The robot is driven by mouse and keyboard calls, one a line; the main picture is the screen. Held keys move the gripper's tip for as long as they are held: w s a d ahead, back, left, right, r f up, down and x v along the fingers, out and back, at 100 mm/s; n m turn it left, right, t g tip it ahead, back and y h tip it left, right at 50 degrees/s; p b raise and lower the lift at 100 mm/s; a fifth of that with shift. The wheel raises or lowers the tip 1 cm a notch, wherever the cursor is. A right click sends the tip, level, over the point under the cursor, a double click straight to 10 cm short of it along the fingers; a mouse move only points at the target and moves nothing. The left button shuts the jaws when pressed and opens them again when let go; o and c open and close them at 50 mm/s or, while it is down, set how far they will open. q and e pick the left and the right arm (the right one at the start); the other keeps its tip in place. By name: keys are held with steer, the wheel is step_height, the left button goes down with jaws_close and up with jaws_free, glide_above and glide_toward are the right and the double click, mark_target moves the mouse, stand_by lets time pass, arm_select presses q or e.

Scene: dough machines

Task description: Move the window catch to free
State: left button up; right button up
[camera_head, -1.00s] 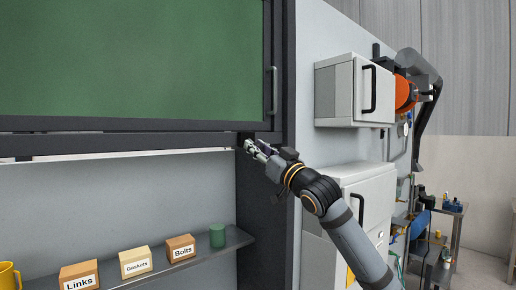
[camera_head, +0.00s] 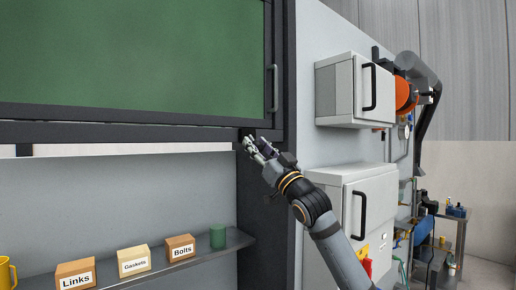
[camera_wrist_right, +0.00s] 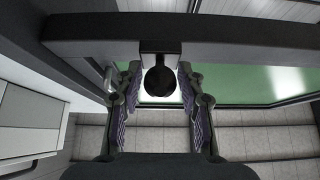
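The window (camera_head: 130,60) has a green pane in a dark frame. The window catch shows as a dark rounded knob (camera_wrist_right: 160,82) in the right wrist view, below a dark frame bar. In the head view the catch is hard to make out behind the fingers. My right gripper (camera_head: 252,146) is at the underside of the frame, near its right corner. In the wrist view its fingers (camera_wrist_right: 160,100) are spread to either side of the knob, with visible gaps between them and it. My left gripper is not in view.
A shelf (camera_head: 215,250) below holds boxes marked Links (camera_head: 75,274), Gaskets (camera_head: 133,262) and Bolts (camera_head: 180,248), a green cup (camera_head: 217,237) and a yellow mug (camera_head: 6,272). The dark post (camera_head: 265,215) and white cabinets (camera_head: 353,90) stand to the right.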

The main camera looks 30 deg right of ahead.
steer(key=shift+o, duration=0.5)
steer(key=shift+r, duration=0.1)
steer(key=shift+r, duration=0.3)
step_height(320, 180, up, 9)
steer(key=shift+r, duration=0.15)
stand_by(0.4)
